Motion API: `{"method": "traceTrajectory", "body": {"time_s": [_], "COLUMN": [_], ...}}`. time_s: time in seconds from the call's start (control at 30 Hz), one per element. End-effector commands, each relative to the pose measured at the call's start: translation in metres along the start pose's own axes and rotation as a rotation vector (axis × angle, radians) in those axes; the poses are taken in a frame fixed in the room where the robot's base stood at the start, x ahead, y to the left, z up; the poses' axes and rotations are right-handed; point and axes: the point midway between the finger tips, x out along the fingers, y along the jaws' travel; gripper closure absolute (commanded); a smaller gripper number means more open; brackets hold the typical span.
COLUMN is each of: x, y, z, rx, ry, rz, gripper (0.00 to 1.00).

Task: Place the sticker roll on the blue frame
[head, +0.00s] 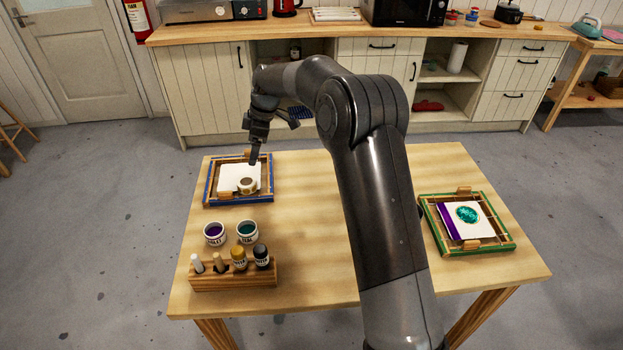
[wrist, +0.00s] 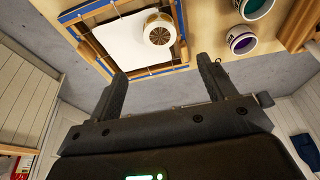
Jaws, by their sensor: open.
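The blue frame (head: 208,191) lies at the back left of the table with white cloth (head: 234,174) stretched in it. My gripper (head: 254,160) is above the back part of the frame, apart from the roll. In the wrist view my gripper (wrist: 163,80) has its two fingers spread with nothing between them.
Purple (head: 215,233) and teal (head: 247,231) pots stand in front of the frame. A wooden rack (head: 235,276) with several bottles is at the front left. A green frame (head: 475,251) with a painted cloth lies at the right. The table's middle is bare under my arm.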

Motion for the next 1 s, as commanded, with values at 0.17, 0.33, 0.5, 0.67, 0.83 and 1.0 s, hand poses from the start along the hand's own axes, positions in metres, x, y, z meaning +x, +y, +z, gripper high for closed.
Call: {"method": "traceTrajectory", "body": {"time_s": [0.17, 0.33, 0.5, 0.67, 0.83, 1.0], "x": [-0.013, -0.058, -0.110, -0.152, -0.186, -0.211], "y": [-0.005, -0.032, -0.072, -0.115, -0.166, -0.220], "z": [0.002, 0.013, 0.031, 0.051, 0.075, 0.099], "rx": [0.025, 0.136, 0.297, 0.454, 0.624, 0.797], "ry": [-0.008, -0.039, -0.069, -0.083, -0.082, -0.066], "rz": [0.013, 0.065, 0.138, 0.210, 0.288, 0.364], "gripper": [0.23, 0.23, 0.23, 0.23, 0.23, 0.23]}}
